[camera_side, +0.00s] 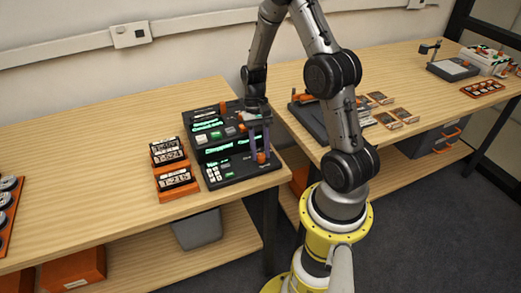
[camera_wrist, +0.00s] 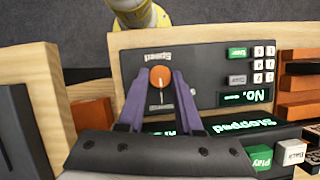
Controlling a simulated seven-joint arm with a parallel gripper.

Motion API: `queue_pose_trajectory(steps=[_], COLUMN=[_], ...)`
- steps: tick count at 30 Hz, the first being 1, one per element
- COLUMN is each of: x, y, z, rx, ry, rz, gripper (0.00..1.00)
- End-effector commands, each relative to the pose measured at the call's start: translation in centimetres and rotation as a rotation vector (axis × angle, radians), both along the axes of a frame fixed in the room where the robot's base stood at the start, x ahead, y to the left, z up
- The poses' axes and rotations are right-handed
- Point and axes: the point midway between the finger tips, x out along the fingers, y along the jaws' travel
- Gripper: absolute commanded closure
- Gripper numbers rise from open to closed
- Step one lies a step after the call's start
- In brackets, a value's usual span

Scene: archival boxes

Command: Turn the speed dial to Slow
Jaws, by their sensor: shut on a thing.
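The speed dial is a round orange knob (camera_wrist: 160,77) on the dark panel of a tape-deck-like machine (camera_wrist: 205,62). In the wrist view the panel appears upside down, with the word "Speed" beside the knob. A pale pointer line on the knob points down in that picture. My gripper (camera_wrist: 159,83) has its purple fingers on both sides of the knob, shut on it. In the side view my gripper (camera_side: 262,152) reaches down to the front right of the machine (camera_side: 238,176), and the orange knob (camera_side: 261,157) shows between the fingers. The dial's position marks are too small to read.
Green lit displays (camera_side: 219,147) and several buttons (camera_wrist: 262,65) sit on the machine; one display reads "Stopped". Two orange cassette holders (camera_side: 172,193) stand left of it. A second bench (camera_side: 440,100) with other devices is at the right. The left bench top (camera_side: 90,150) is largely clear.

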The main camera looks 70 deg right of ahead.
Motion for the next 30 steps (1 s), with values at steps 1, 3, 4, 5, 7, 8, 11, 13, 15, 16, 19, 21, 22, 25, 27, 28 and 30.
queue_pose_trajectory(steps=[1, 3, 4, 5, 7, 8, 11, 13, 15, 16, 19, 21, 22, 25, 27, 28, 30], x=[0.02, 0.02, 0.02, 0.02, 0.05, 0.06, 0.09, 0.12, 0.15, 0.17, 0.21, 0.27, 0.30, 0.34, 0.36, 0.37, 0.39], y=[-0.03, -0.03, -0.03, -0.03, -0.03, -0.03, -0.02, 0.02, 0.03, 0.04, 0.12, 0.14, 0.16, 0.23, 0.28, 0.31, 0.36], z=[0.03, 0.04, 0.04, 0.04, 0.04, 0.05, 0.05, 0.07, 0.08, 0.08, 0.08, 0.09, 0.10, 0.09, 0.10, 0.11, 0.12], rx=[-0.001, -0.001, -0.001, -0.001, 0.000, -0.002, -0.002, -0.002, -0.003, -0.002, -0.002, -0.002, -0.003, -0.002, -0.002, -0.002, -0.002], ry=[-0.001, -0.001, 0.000, -0.001, -0.001, -0.001, -0.001, -0.001, -0.002, -0.001, -0.001, -0.002, -0.002, -0.002, -0.002, -0.002, -0.002], rz=[0.000, 0.001, 0.002, 0.003, 0.013, 0.018, 0.049, 0.080, 0.122, 0.142, 0.222, 0.285, 0.313, 0.408, 0.475, 0.502, 0.567], gripper=[1.00, 1.00, 1.00, 1.00, 1.00, 1.00, 1.00, 1.00, 1.00, 1.00, 1.00, 1.00, 1.00, 1.00, 1.00, 1.00, 1.00])
